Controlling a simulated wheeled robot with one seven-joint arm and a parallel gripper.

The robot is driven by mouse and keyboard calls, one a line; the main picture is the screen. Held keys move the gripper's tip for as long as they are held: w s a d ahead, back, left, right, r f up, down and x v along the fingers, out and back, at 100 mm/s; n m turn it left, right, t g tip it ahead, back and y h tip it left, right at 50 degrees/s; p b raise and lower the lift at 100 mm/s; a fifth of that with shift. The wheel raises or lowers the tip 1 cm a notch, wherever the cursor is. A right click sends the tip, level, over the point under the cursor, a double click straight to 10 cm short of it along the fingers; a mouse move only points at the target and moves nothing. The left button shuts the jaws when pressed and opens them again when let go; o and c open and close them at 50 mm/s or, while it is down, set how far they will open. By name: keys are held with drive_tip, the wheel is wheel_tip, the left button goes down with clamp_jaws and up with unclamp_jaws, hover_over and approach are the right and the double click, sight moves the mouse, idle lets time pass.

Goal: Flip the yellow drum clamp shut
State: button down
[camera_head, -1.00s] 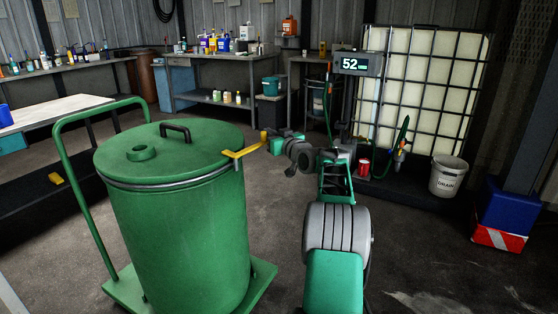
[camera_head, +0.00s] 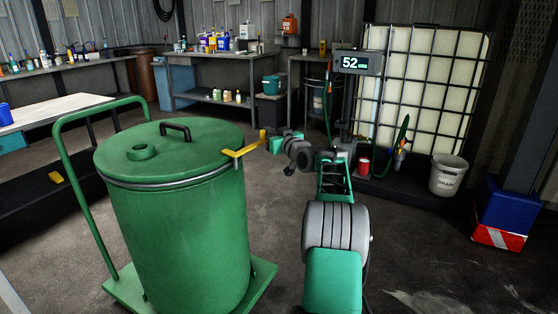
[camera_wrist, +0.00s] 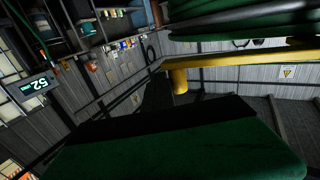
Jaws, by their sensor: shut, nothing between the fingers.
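A green drum (camera_head: 180,230) with a green lid stands on the left. A silver ring (camera_head: 165,184) runs around it under the lid. The yellow clamp lever (camera_head: 238,154) sticks outward from the ring on the drum's right side, ending in an upright yellow knob (camera_head: 263,136). In the wrist view the lever (camera_wrist: 235,60) crosses the upper right, its knob (camera_wrist: 180,80) hanging from the end. My gripper (camera_head: 271,146) is shut and empty, right beside the knob on its right. I cannot tell whether they touch.
The drum stands on a green trolley with a tall handle (camera_head: 65,170) at left. A scale display (camera_head: 357,64), a caged white tank (camera_head: 425,85) and a white bucket (camera_head: 448,175) stand to the right. Benches line the back. The floor right of the drum is open.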

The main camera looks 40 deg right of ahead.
drive_tip(key=shift+a, duration=0.1)
idle(0.3)
drive_tip(key=s+d+p, duration=0.1)
drive_tip(key=s+d, duration=0.8)
drive_tip(key=s, duration=0.1)
drive_tip(key=shift+s+d, duration=0.2)
drive_tip(key=shift+d, duration=0.05)
